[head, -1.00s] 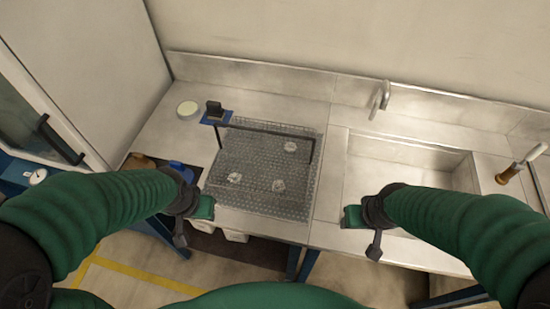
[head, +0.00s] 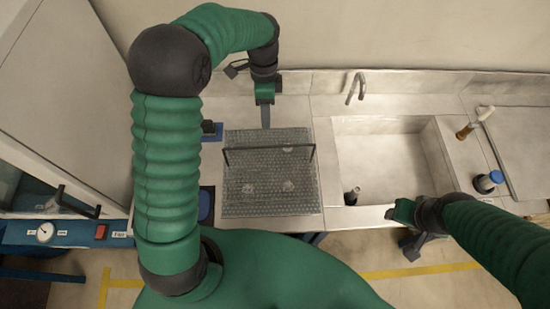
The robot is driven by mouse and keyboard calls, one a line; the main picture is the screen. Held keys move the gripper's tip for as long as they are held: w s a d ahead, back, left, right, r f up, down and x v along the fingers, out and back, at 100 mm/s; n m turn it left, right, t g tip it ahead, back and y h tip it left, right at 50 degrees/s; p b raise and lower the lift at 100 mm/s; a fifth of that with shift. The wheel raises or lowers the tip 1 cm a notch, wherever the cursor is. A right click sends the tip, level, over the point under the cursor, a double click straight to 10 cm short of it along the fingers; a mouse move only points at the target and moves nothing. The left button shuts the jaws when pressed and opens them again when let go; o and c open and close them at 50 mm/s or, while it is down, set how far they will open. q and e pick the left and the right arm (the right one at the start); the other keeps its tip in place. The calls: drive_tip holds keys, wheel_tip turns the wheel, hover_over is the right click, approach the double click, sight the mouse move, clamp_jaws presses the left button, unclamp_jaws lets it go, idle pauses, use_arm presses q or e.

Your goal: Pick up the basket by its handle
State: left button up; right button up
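The basket (head: 240,190) is a grey wire-mesh box on the steel counter, left of the sink. Its dark handle (head: 255,148) stands up as a bar across the basket. A few pale round items (head: 288,186) show in it. My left gripper (head: 266,124) points down just behind the basket's far edge, beyond the handle and apart from it. It is seen edge-on, so its finger gap is hidden. My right gripper (head: 390,213) is over the sink's front edge, far right of the basket. Its fingers are too small to read.
The sink (head: 385,165) with a faucet (head: 355,86) lies right of the basket. A blue-and-black item (head: 211,130) sits left of the basket's far corner. The back wall is close behind my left gripper.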

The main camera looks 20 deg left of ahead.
sight(269, 147)
use_arm(q)
drive_tip(key=p+x, duration=0.5)
drive_tip(key=x, duration=1.1)
drive_tip(key=shift+s+d, duration=0.1)
drive_tip(key=shift+s, duration=0.1)
drive_tip(key=shift+d, duration=0.2)
drive_tip(key=shift+w+d, duration=0.1)
drive_tip(key=shift+d, duration=0.25)
drive_tip(key=shift+c, duration=1.4)
drive_tip(key=shift+d+r, duration=0.1)
clamp_jaws()
drive_tip(key=shift+a, duration=0.45)
use_arm(e)
drive_tip(key=shift+s+d+r, duration=0.1)
drive_tip(key=shift+d+r, duration=0.1)
drive_tip(key=shift+r, duration=0.7)
drive_tip(key=shift+w+d+r, duration=0.1)
drive_tip(key=shift+d+r, duration=0.1)
drive_tip(key=shift+r, duration=0.65)
drive_tip(key=shift+s+d+r, duration=0.1)
drive_tip(key=shift+d+r, duration=0.1)
drive_tip(key=shift+r, duration=0.7)
use_arm(q)
drive_tip(key=shift+d, duration=0.15)
